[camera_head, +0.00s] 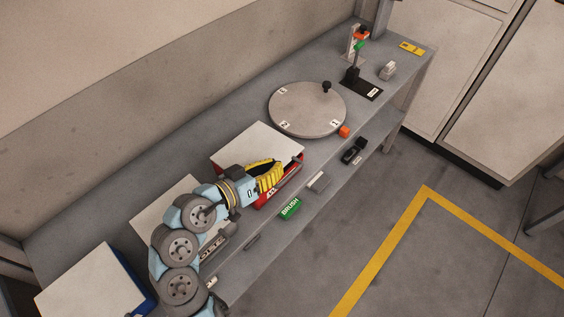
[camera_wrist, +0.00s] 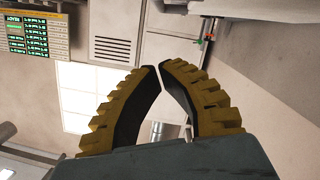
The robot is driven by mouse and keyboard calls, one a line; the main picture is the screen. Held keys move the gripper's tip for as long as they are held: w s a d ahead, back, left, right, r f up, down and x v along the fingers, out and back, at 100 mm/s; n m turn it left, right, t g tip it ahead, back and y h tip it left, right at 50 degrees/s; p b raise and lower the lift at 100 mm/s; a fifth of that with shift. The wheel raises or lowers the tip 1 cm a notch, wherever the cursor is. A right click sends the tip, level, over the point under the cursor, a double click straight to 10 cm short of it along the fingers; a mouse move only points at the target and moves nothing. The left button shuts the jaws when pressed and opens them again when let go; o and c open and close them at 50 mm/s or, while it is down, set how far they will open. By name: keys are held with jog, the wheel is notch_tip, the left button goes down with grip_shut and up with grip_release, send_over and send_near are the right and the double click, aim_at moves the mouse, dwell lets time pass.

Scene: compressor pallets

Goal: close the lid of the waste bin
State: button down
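Three bins with flat white tops stand in a row along the grey bench. The red bin (camera_head: 265,200) has a white top (camera_head: 257,142), a blue bin (camera_head: 147,298) sits at the lower left, and the middle one's white top (camera_head: 165,203) is partly hidden by my arm. I cannot tell which is the waste bin, nor how far each lid is open. My gripper (camera_head: 279,172) is over the front right part of the red bin; contact cannot be told. In the wrist view its yellow fingers (camera_wrist: 160,67) almost meet at the tips, with nothing between them.
A round grey turntable (camera_head: 300,108) with a black knob lies beyond the red bin. Floor to the right is clear.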

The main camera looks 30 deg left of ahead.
jog(key=v, duration=0.7)
jog(key=w+r+m+g+p, duration=0.2)
jog(key=w+r+g+p, duration=0.3)
jog(key=p, duration=1.6)
jog(key=g+p, duration=0.1)
jog(key=p, duration=0.1)
send_over(297, 171)
jog(key=s+a, duration=0.2)
notch_tip(297, 171, down, 6)
jog(key=shift+s+d+f+p, duration=0.1)
jog(key=shift+d+f+p, duration=0.15)
jog(key=shift+f, duration=0.9)
jog(key=shift+s+d+f+p, duration=0.15)
jog(key=shift+f+p, duration=0.1)
jog(key=shift+f, duration=0.85)
jog(key=shift+w+f, duration=0.1)
jog(key=shift+f, duration=0.05)
